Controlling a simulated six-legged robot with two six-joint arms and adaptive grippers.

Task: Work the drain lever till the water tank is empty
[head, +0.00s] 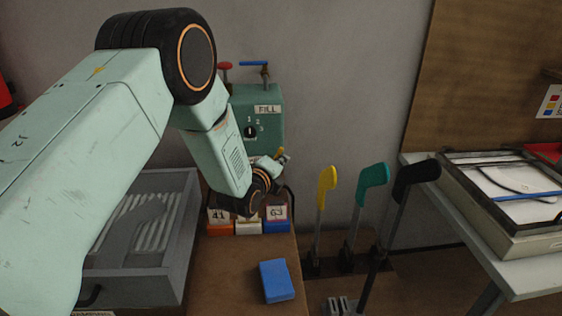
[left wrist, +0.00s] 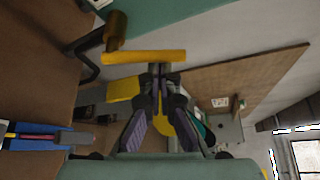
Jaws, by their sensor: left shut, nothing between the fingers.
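In the head view my left wrist partly hides the tap and gripper (head: 278,160). The water level is too small to read. My right gripper is not in view.
A red valve handle (head: 225,66) and a blue one (head: 254,63) sit above the tank. Labelled boxes (head: 248,228) stand below it, a blue block (head: 276,281) nearer. Yellow (head: 326,188), teal (head: 371,177) and black (head: 416,172) upright levers stand right. A grey basin (head: 180,270) is left.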

